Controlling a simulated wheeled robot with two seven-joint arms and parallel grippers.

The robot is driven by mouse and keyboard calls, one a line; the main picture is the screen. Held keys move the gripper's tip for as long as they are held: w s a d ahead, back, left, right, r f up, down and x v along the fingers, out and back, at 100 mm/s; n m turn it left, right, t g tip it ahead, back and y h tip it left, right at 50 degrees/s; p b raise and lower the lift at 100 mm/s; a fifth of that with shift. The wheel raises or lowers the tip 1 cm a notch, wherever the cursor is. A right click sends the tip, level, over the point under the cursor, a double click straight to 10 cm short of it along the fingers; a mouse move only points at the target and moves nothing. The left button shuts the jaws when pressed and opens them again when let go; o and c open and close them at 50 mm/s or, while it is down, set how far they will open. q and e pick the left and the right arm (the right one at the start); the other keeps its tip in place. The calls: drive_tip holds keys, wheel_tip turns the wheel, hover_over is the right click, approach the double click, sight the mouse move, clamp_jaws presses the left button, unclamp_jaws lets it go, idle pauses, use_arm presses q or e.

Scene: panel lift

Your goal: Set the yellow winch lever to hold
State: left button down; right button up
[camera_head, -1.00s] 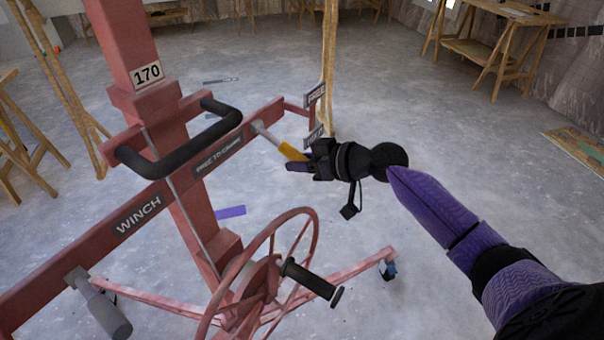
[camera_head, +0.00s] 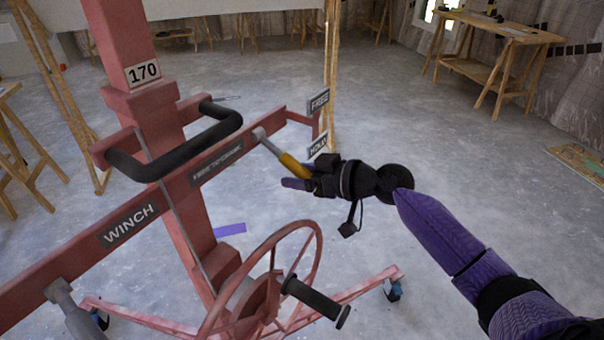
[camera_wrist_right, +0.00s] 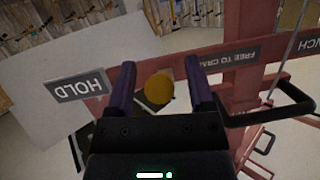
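The yellow-gripped winch lever (camera_head: 294,165) sticks out from a pivot near the right end of the red crossbeam. My right gripper (camera_head: 302,180) is at the lever's outer end. In the right wrist view, the round yellow lever end (camera_wrist_right: 159,89) sits between its purple fingers (camera_wrist_right: 158,85), with gaps on both sides. In the head view, one finger shows under the lever; the other is mostly hidden. My left gripper is out of view.
The red winch stand has a black handle bar (camera_head: 175,155), a handwheel (camera_head: 262,285) with a black crank grip (camera_head: 315,302), and low wheeled legs (camera_head: 350,295). A wooden post (camera_head: 331,75) stands behind the signs.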

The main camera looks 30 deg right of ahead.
drive_tip(key=v, duration=1)
drive_tip(key=shift+p, duration=0.45)
drive_tip(key=s+d+f+m+g+h, duration=0.2)
drive_tip(key=s+f, duration=0.1)
drive_tip(key=f, duration=0.6)
drive_tip(key=s+d+f+m+g+h, duration=0.1)
drive_tip(key=s+f+m+h, duration=0.15)
drive_tip(key=f, duration=0.65)
drive_tip(key=s+d+f+m+g+h, duration=0.2)
drive_tip(key=s+f+h, duration=0.1)
drive_tip(key=f, duration=0.6)
drive_tip(key=s+a+f+n+g, duration=0.1)
drive_tip(key=s+a+f, duration=0.3)
drive_tip(key=s, duration=0.5)
drive_tip(key=s+a+f+n+g, duration=0.1)
drive_tip(key=s+a+f+g, duration=0.2)
drive_tip(key=s+a+f, duration=0.2)
drive_tip(key=s+a+f+n+g, duration=0.1)
drive_tip(key=s+a+f+g, duration=0.2)
drive_tip(key=s+f, duration=0.6)
drive_tip(key=s+a, duration=0.2)
drive_tip(key=s, duration=0.3)
drive_tip(key=shift+f+n, duration=0.2)
drive_tip(key=shift+n, duration=0.15)
drive_tip(key=shift+h, duration=0.25)
